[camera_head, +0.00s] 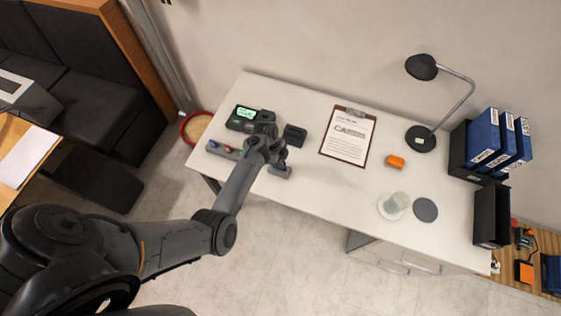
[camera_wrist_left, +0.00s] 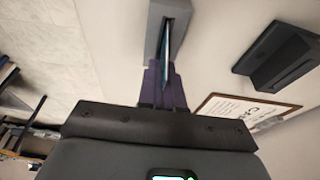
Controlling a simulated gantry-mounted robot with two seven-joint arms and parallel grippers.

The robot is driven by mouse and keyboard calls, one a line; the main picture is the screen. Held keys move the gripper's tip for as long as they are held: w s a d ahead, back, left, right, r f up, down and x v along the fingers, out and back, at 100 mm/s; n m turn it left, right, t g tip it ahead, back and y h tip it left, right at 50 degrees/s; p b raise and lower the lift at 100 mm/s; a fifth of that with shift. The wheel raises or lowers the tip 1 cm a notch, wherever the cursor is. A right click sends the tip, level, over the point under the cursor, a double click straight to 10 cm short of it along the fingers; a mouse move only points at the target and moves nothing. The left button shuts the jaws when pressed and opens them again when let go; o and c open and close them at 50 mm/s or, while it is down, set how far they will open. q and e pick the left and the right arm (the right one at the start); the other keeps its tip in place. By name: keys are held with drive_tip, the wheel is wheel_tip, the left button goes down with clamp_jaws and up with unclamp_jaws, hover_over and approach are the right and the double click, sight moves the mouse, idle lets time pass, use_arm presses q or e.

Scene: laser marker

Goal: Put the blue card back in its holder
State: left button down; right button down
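My left gripper (camera_head: 278,160) is over the left part of the white desk, close to a small grey holder (camera_head: 281,172). In the left wrist view my purple fingers (camera_wrist_left: 163,80) are close together on a thin blue card (camera_wrist_left: 163,45), seen nearly edge-on. The card's far end lines up with the slot of the grey holder (camera_wrist_left: 155,20); how deep it sits I cannot tell. In the head view the card is hidden by my gripper. My right gripper is in neither view.
A black slotted block (camera_head: 294,135), also in the left wrist view (camera_wrist_left: 283,55), stands near my gripper. A green-screen device (camera_head: 243,118) and a grey strip with coloured parts (camera_head: 222,149) are left. A clipboard (camera_head: 348,138) lies right. The desk's front edge is close.

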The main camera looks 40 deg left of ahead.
use_arm(q)
drive_tip(key=shift+f+b, duration=0.65)
drive_tip(key=shift+f, duration=0.35)
idle(0.4)
drive_tip(key=c, duration=1.2)
unclamp_jaws()
drive_tip(key=shift+r, duration=0.1)
drive_tip(key=p+v, duration=0.1)
drive_tip(key=v, duration=0.9)
drive_tip(key=shift+r+p, duration=0.25)
drive_tip(key=shift+p, duration=0.1)
drive_tip(key=shift+s+a+r+p, duration=0.1)
drive_tip(key=shift+r+p, duration=0.6)
drive_tip(key=shift+r, duration=0.05)
wheel_tip(320, 180, up, 5)
drive_tip(key=p, duration=0.6)
drive_tip(key=shift+f, duration=0.15)
